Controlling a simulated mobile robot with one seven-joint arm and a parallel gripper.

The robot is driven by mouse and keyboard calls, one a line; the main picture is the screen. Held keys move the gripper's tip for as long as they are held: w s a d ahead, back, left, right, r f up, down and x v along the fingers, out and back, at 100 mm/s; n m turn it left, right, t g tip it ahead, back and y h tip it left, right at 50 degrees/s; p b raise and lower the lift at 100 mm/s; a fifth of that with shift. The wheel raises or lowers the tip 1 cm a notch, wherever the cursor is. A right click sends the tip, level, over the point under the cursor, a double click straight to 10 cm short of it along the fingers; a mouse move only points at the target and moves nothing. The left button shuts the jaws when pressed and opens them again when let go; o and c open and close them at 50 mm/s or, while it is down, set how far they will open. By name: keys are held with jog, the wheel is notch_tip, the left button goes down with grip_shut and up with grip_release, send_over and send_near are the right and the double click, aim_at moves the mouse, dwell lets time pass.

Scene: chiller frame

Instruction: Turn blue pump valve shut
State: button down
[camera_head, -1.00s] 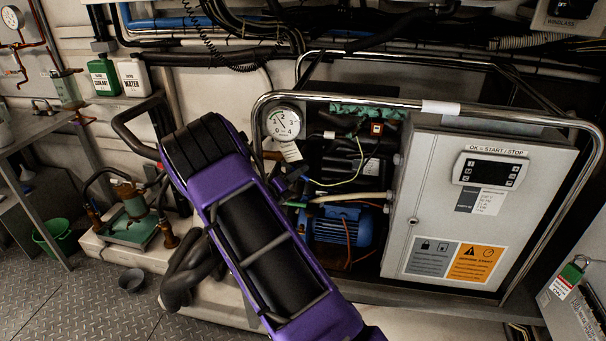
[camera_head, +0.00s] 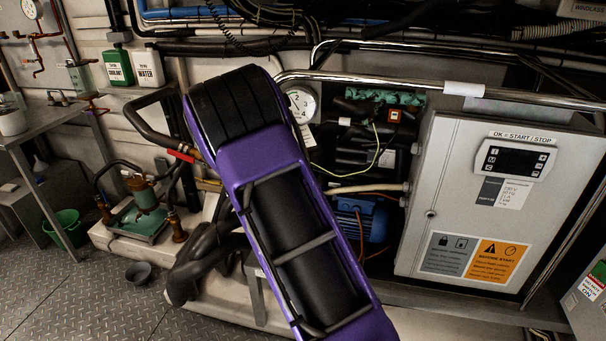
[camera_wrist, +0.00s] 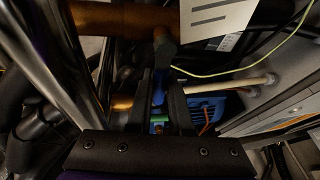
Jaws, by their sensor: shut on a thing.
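In the wrist view, my gripper (camera_wrist: 160,84) has its two dark fingers closed on the blue valve handle (camera_wrist: 158,96). A narrow strip of blue shows between the fingers. The handle sits below a brass-coloured pipe (camera_wrist: 110,18) with a dark fitting. In the head view, my purple arm hides the gripper and the valve. The blue pump (camera_head: 375,218) stands to the right of my arm, and it also shows in the wrist view (camera_wrist: 205,108).
A chrome rail (camera_head: 400,82) runs across the frame's front and passes close by on the left in the wrist view. A grey control box (camera_head: 455,205) stands right of the pump. A pressure gauge (camera_head: 300,103) and a red handle (camera_head: 181,156) are near my arm.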

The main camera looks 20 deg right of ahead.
jog(key=shift+w+a+f+m+y+b, duration=0.15)
jog(key=shift+a+m+y+b, duration=0.2)
jog(key=shift+b, duration=0.35)
jog(key=c, duration=0.8)
grip_release()
jog(key=shift+c, duration=0.2)
jog(key=p+v, duration=0.2)
jog(key=v, duration=1.5)
jog(key=shift+s, duration=0.25)
